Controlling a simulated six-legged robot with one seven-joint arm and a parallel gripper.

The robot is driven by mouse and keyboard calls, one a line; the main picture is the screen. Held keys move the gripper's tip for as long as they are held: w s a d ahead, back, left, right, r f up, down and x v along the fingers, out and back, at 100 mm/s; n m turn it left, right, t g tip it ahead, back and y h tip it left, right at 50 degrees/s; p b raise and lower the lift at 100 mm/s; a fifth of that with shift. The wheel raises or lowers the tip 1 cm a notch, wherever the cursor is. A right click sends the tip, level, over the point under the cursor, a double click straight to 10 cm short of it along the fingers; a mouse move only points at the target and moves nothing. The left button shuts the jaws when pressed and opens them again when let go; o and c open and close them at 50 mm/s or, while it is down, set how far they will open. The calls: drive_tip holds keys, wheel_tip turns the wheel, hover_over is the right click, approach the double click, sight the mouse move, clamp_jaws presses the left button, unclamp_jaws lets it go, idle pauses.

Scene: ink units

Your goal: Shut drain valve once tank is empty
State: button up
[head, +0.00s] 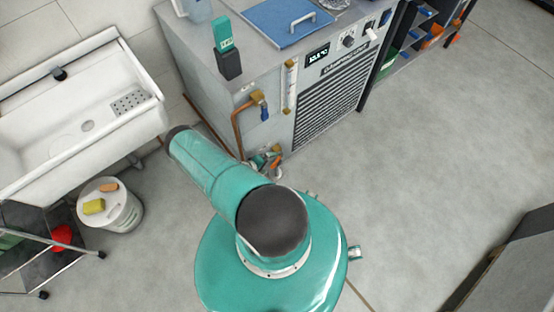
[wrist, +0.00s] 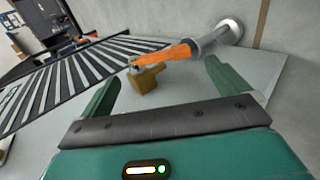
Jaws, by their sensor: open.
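In the wrist view my gripper (wrist: 161,71) is open, its two green fingers spread apart. A valve with a brass body (wrist: 147,79) and an orange lever (wrist: 160,54) shows between and beyond the fingertips; I see no finger closed on it. The lever slants up to the right toward a silver cylindrical part. In the head view the low front corner of the grey unit (head: 330,95) shows small orange and metal parts (head: 265,161), partly hidden by my arm. A clear vertical level tube (head: 290,85) is on the unit's front; its level is too small to read.
A brass fitting with a blue handle (head: 264,108) and copper pipe is higher on the unit.

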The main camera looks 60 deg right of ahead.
sight(276, 161)
drive_tip(key=x, duration=0.7)
drive_tip(key=c, duration=1.2)
